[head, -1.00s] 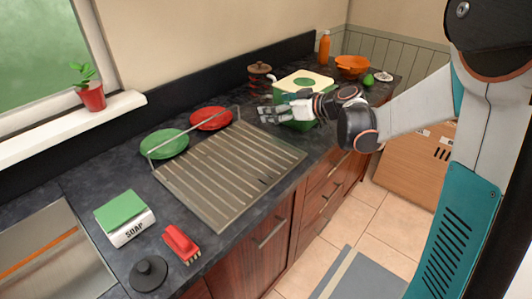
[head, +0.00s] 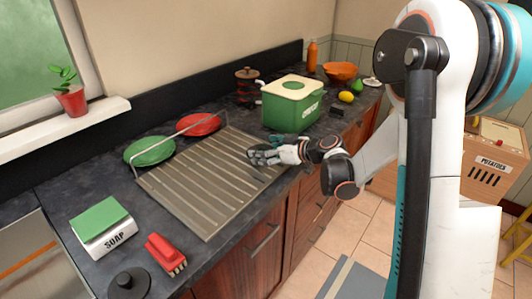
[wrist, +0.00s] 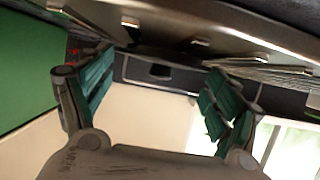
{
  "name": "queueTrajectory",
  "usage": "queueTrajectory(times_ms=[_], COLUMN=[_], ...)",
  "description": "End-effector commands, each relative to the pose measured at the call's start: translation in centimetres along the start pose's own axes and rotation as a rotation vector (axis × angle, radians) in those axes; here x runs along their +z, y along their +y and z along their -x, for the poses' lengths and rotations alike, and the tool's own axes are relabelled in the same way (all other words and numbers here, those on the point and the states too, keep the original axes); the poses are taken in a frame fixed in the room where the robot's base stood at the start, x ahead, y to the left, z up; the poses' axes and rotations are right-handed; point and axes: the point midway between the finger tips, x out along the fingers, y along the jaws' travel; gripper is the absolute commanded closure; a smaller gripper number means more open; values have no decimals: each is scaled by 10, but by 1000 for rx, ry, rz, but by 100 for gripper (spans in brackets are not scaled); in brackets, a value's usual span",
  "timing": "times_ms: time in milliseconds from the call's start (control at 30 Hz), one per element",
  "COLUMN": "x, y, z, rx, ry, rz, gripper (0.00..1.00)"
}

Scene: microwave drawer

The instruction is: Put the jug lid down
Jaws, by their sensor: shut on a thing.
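My gripper (head: 262,154) is low over the right end of the slatted drainer (head: 205,190), in front of the green box. In the wrist view, its two green-padded fingers (wrist: 160,92) are spread with a wide gap. A dark shape lies between them and seems to be the jug lid (wrist: 160,70); its outline is hard to make out against the dark surfaces behind. In the head view the fingers hide what they hold. I cannot tell whether the held thing touches the drainer. The slats appear close by at the top of the wrist view.
The green box with a cream lid (head: 291,105) stands behind my gripper. A green plate (head: 149,150) and a red plate (head: 199,124) lie behind the drainer. The soap box (head: 103,228), red brush (head: 166,253) and a black knobbed disc (head: 129,283) are at lower left.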

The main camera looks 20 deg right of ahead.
Motion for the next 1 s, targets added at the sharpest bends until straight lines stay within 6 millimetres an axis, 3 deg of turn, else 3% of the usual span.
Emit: queueTrajectory(times_ms=[300,333,400,900,1000], x=[2,2,1,-2,-2], y=[0,0,0,0,1], z=[-1,-1,0,1,14], rx=[0,0,0,0,3], ry=[0,0,0,0,0], rz=[0,0,0,0,-1], gripper=[34,13,0,0,0])
